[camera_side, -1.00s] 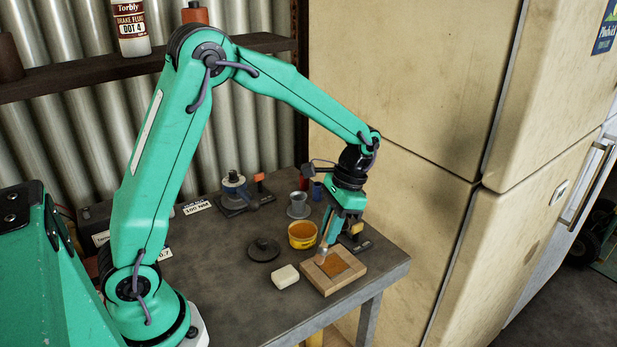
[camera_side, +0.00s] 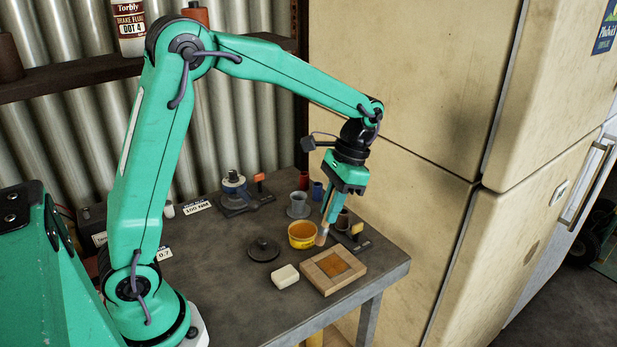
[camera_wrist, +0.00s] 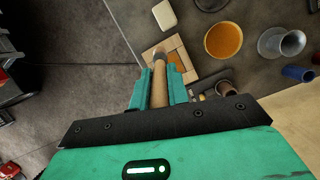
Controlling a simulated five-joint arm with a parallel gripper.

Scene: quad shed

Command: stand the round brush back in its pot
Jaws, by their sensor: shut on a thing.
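My gripper (camera_wrist: 161,84) is shut on the round brush (camera_wrist: 160,94), around its wooden handle. In the side view the brush (camera_side: 321,239) hangs bristles down, slightly tilted, its tip beside the right rim of the yellow tub (camera_side: 303,243). It appears clear of the table. A flared grey metal vessel (camera_side: 298,206) stands behind the tub; it also shows in the wrist view (camera_wrist: 275,43). A small brown cup (camera_side: 343,217) stands right of the gripper, partly hidden. I cannot tell for certain which vessel is the brush's pot.
The wooden frame (camera_side: 352,281) with an amber pad lies at the table's front right. A white block (camera_side: 285,276) and a dark round lid (camera_side: 263,249) lie to its left. A blue cup (camera_side: 317,191) and a red one (camera_side: 303,180) stand behind. The front left tabletop is clear.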

